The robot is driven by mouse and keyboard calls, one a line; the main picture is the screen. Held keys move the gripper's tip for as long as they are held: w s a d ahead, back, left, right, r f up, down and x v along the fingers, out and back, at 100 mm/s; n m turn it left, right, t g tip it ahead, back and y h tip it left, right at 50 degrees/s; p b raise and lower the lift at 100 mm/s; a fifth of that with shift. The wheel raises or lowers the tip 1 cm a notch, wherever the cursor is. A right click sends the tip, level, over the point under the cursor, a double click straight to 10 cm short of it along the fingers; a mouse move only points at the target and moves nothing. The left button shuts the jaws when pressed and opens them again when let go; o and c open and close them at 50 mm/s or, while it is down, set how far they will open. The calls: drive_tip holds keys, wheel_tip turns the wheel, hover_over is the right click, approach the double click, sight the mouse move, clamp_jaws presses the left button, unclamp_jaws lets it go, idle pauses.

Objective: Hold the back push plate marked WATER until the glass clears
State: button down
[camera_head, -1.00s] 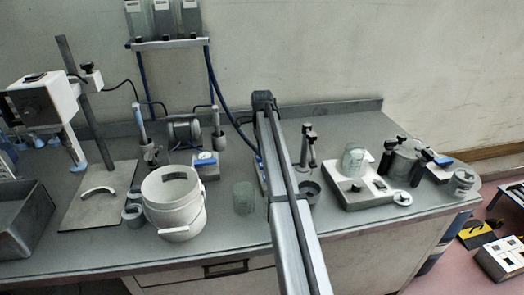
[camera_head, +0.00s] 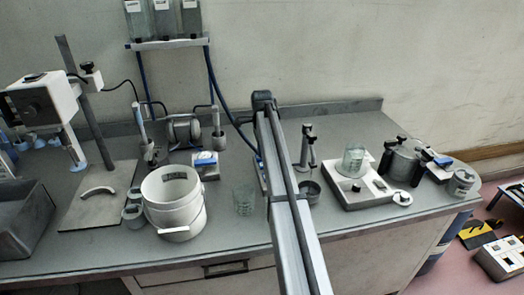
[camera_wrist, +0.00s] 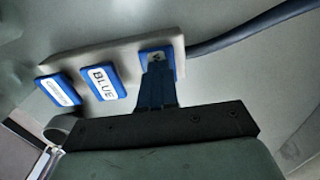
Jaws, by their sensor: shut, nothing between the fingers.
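In the wrist view, three blue push plates sit in a row on a pale bar. The left plate (camera_wrist: 58,91) has a label too blurred to read. The middle plate (camera_wrist: 99,81) reads BLUE. The right plate (camera_wrist: 170,58) is mostly covered by my gripper (camera_wrist: 155,68), and only a scrap of its label shows. No readable WATER shows. My gripper is shut and empty, its tips over the right plate; I cannot tell if they press it. In the head view, the arm in front hides the gripper. A greenish glass (camera_head: 243,200) stands on the bench left of the arm.
A white bucket (camera_head: 178,222) stands left of the glass. A white plate unit (camera_head: 345,192) with a glass beaker (camera_head: 354,160) is right of the arm. Bottles (camera_head: 165,20) hang on the wall rack with blue hoses. A blue hose (camera_wrist: 250,30) runs beside the bar.

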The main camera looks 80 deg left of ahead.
wheel_tip(320, 180, up, 14)
idle(0.6)
idle(0.5)
idle(0.5)
